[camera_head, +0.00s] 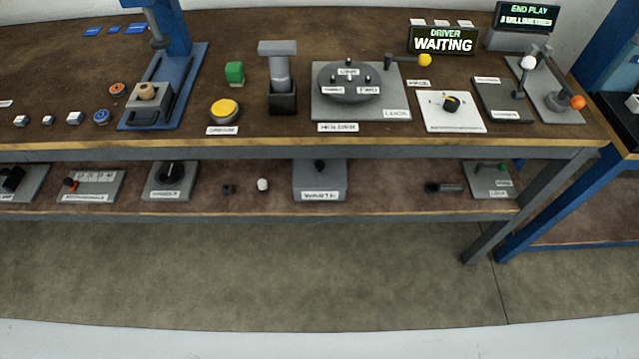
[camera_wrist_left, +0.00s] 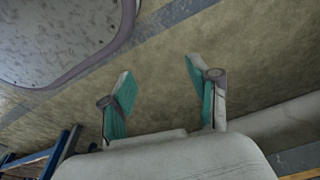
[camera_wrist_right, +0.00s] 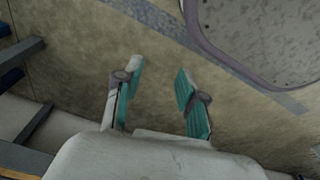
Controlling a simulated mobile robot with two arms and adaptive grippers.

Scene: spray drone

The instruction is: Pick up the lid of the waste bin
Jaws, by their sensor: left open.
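A grey box (camera_head: 319,187) with a small black knob (camera_head: 320,165) on top stands on the lower shelf, near its middle. Its front label begins with W but is hard to read, and it looks like the waste bin with its lid on. My left gripper (camera_wrist_left: 158,68) shows in the left wrist view, open and empty over the bare floor. My right gripper (camera_wrist_right: 160,68) shows in the right wrist view, also open and empty over the floor. Neither gripper is in the head view, and both are apart from the bin.
A white ball (camera_head: 263,185) and a dark small part (camera_head: 228,188) lie left of the box. A dark rod (camera_head: 443,188) lies to its right. The workbench top (camera_head: 330,139) overhangs the lower shelf (camera_head: 390,206). The floor (camera_head: 300,270) in front is clear.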

